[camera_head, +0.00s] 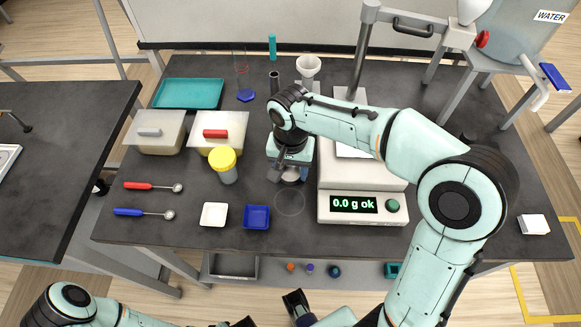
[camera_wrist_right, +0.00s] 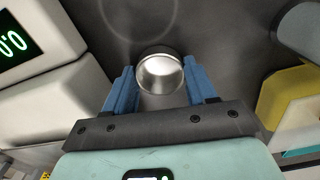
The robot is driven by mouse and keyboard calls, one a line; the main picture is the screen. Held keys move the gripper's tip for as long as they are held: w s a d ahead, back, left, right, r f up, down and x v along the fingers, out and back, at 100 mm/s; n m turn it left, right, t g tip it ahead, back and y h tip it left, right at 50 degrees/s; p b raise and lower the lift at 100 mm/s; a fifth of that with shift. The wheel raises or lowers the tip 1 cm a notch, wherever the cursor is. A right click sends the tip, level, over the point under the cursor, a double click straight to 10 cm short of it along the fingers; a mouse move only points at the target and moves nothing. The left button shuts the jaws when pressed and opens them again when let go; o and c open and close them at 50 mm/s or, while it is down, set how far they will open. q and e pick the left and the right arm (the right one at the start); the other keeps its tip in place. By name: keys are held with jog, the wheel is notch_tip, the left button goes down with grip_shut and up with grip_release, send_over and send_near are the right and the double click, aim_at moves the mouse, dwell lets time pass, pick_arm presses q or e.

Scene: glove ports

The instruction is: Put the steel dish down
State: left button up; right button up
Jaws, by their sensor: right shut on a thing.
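The steel dish (camera_wrist_right: 160,75) is small, round and shiny, and sits between the blue fingers of my right gripper (camera_wrist_right: 160,84) in the right wrist view. In the head view my right gripper (camera_head: 289,173) points down beside the balance, shut on the dish (camera_head: 290,178), which is partly hidden. The dish is just behind a faint ring marked on the dark bench (camera_head: 289,202). I cannot tell whether the dish touches the bench. My left arm shows at the bottom left of the head view; its jaws are not clear.
The balance (camera_head: 347,218) reading "0.0 g ok" stands close right. Left are a yellow-lidded jar (camera_head: 223,158), a white dish (camera_head: 214,214), a blue dish (camera_head: 257,217), red and blue spoons, and two lidded boxes. A teal tray (camera_head: 188,93) lies behind.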

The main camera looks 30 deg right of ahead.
aim_at(290, 176)
jog(key=shift+f, duration=0.15)
jog(key=o, duration=1)
jog(key=shift+o, duration=0.2)
jog(key=shift+r, duration=0.4)
notch_tip(290, 176, up, 12)
jog(key=p, duration=0.2)
jog(key=shift+f, duration=0.15)
